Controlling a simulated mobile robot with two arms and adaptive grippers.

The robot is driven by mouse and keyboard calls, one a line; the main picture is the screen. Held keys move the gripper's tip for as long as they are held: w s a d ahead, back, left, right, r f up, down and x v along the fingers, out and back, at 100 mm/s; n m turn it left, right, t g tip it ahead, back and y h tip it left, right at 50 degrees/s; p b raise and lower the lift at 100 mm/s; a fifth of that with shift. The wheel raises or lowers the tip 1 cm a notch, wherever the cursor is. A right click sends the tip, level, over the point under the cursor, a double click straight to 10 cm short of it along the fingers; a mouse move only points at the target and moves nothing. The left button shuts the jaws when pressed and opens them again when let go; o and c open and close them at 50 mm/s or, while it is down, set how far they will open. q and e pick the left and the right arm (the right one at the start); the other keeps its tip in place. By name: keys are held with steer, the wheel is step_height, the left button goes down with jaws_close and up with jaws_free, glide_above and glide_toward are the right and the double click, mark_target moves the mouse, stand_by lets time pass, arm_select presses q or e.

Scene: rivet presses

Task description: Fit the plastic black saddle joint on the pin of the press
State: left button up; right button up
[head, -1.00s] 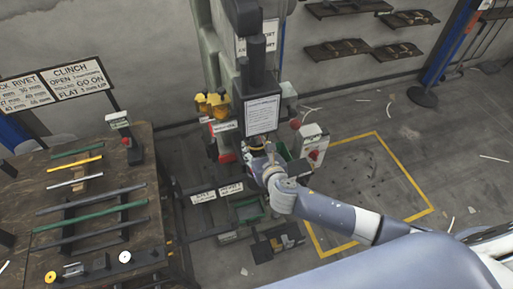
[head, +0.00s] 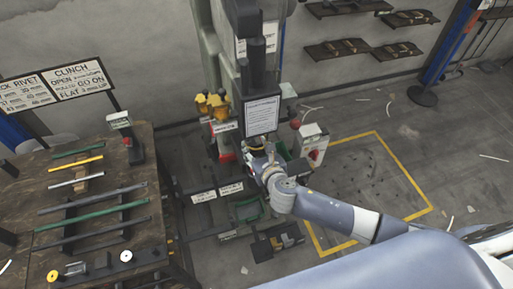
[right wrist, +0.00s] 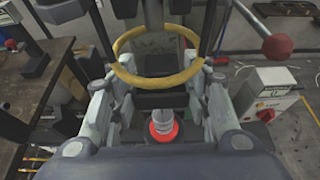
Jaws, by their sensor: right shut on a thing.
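The press (head: 245,60) is a tall grey-green and dark machine in the middle of the head view, with a white notice on its front. My right gripper (head: 257,149) is at the press, below that notice. In the right wrist view its two fingers (right wrist: 157,82) stand on either side of a dark piece, which I take to be the black saddle joint (right wrist: 160,83); its outline is hard to make out. A silver pin with a red collar (right wrist: 163,124) shows between the fingers. Whether the joint touches the pin is unclear. My left gripper is not in view.
A yellow ring (right wrist: 117,72) surrounds the work spot close to the fingertips. A white control box (head: 312,143) with a red knob stands right of the press. A wooden table (head: 110,170) with rods and small parts is at the left. Yellow-marked floor (head: 375,180) is open at the right.

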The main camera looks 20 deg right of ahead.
mark_target(256, 156)
steer(key=shift+f+b, duration=1.2)
steer(key=shift+f, duration=0.7)
steer(key=o, duration=1)
steer(key=v, duration=1.2)
